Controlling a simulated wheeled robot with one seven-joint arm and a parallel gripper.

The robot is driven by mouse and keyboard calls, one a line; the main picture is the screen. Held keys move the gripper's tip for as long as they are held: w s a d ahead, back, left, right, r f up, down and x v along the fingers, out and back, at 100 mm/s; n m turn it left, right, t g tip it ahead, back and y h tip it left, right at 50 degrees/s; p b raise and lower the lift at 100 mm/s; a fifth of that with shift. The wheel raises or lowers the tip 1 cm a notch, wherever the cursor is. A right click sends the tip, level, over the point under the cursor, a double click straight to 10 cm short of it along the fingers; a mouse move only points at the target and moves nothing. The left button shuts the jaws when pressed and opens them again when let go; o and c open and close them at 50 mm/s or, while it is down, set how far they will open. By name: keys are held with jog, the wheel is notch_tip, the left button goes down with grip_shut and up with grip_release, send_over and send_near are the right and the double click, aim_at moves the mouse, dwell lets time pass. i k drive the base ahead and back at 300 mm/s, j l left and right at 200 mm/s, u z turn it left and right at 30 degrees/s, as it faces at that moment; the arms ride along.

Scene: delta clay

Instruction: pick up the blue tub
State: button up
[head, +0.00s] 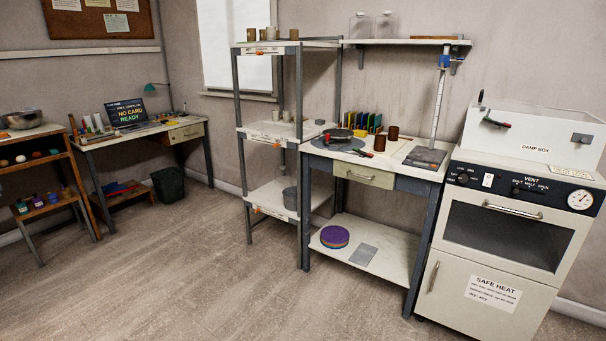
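Several small coloured tubs (38,202) stand in a row on the lower shelf of the wooden unit at the far left. One of them, towards the right of the row, looks blue or violet (52,198), but it is too small to be sure of its colour. A round, flat blue-purple thing (335,237) lies on the lower shelf of the workbench; I cannot tell whether it is a tub. My gripper is not in view.
The wooden unit (62,157) is cut off by the left edge. A desk with a laptop (127,113), a dark bin (168,185), a metal rack (272,191), the workbench (418,163) and a cream oven cabinet (490,290) line the walls. The floor (200,270) in front is clear.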

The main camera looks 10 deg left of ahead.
aim_at(53, 198)
jog(key=i+l+z, duration=0.2)
jog(key=i, duration=0.15)
jog(key=i+z, duration=0.2)
jog(key=i, duration=0.15)
jog(key=i+u, duration=0.4)
jog(key=i+l+u, duration=0.1)
jog(key=u, duration=0.25)
jog(key=i+j+u, duration=0.15)
jog(key=i+u, duration=0.3)
jog(key=i+j+u, duration=0.1)
jog(key=u, duration=0.4)
jog(key=i+l+u, duration=0.15)
jog(key=i+u, duration=0.3)
jog(key=i+l+u, duration=0.1)
jog(key=i+u, duration=0.25)
jog(key=i, duration=1.35)
jog(key=i+l, duration=0.15)
jog(key=i, duration=0.55)
jog(key=i+l, duration=0.1)
jog(key=i, duration=0.55)
jog(key=i+l+u, duration=0.1)
jog(key=i, duration=0.6)
jog(key=i+u, duration=0.45)
jog(key=i+l+u, duration=0.25)
jog(key=i+u, duration=0.15)
jog(key=i+l+u, duration=0.2)
jog(key=i+l, duration=0.35)
